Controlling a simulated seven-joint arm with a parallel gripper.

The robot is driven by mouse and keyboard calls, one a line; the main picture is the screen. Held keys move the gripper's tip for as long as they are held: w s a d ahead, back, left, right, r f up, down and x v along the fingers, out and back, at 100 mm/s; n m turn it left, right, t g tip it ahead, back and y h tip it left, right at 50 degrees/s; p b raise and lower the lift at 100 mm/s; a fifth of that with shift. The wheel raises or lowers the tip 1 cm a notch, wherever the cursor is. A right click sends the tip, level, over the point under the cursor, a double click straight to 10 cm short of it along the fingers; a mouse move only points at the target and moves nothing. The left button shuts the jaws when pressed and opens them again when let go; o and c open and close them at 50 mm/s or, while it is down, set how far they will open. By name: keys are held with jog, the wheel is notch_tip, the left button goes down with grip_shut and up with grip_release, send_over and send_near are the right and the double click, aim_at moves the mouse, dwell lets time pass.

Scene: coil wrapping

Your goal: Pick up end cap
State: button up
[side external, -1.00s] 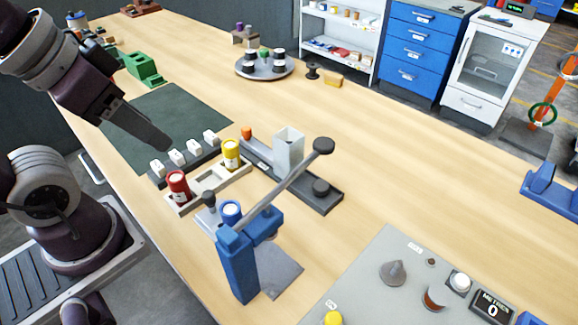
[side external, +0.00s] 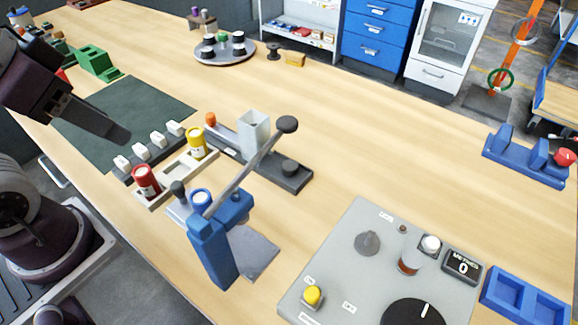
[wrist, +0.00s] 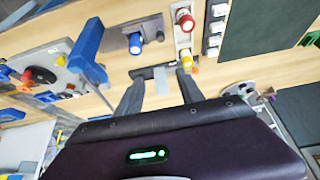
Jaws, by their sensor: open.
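No part is labelled as an end cap, and I cannot tell which one it is. Small white pieces (side external: 158,139) sit in a row on a dark rack. A red cylinder (side external: 146,182) and a yellow cylinder (side external: 197,143) stand in a pale tray (side external: 178,172). A blue cylinder (side external: 201,201) stands at the blue lever press (side external: 212,245). My gripper (wrist: 158,76) is open and empty in the wrist view, its two fingers apart. In the side view my gripper (side external: 118,133) hangs above the dark green mat (side external: 130,112), left of the white pieces.
A dark fixture (side external: 292,177) with a grey upright box (side external: 253,130) and an orange piece (side external: 210,119) lies behind the tray. A grey control panel (side external: 340,260) and blue holders (side external: 525,297) stand at the right. A round tray (side external: 225,55) is at the back. The table's middle is clear.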

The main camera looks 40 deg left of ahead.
dwell(0.3)
jog(key=m+g, duration=0.4)
jog(key=g, duration=0.2)
send_over(291, 164)
notch_tip(291, 164, down, 15)
jog(key=shift+s+a+f, duration=0.1)
jog(key=shift+s+a, duration=0.05)
notch_tip(291, 164, down, 8)
jog(key=shift+r, duration=0.2)
grip_shut()
jog(key=shift+r, duration=0.1)
